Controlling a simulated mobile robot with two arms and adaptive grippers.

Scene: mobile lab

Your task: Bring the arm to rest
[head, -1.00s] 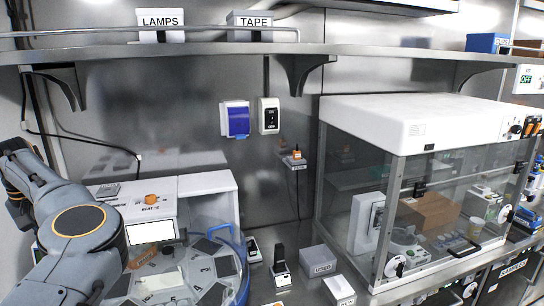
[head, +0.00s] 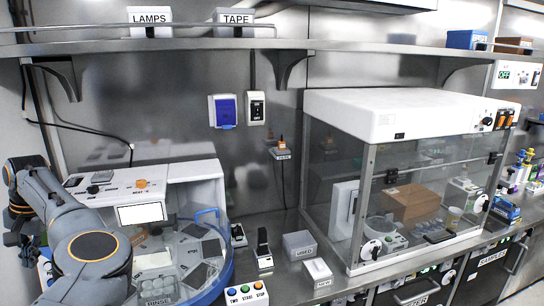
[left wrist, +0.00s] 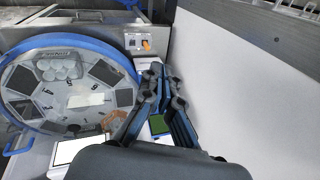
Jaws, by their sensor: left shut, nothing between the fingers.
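My left arm (head: 92,247) comes in at the lower left of the head view and folds back at the left edge. My left gripper (head: 14,238) hangs at that edge, small and partly cut off. In the left wrist view the dark fingers of my left gripper (left wrist: 163,85) are shut with nothing between them. My right gripper is not in view.
The white machine (head: 200,178) with its round blue-rimmed tray stands close behind and right of the arm. A glass-fronted cabinet (head: 400,115) stands on the right. Small boxes, including a grey one (head: 298,244), sit on the bench between. A shelf (head: 200,44) runs above.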

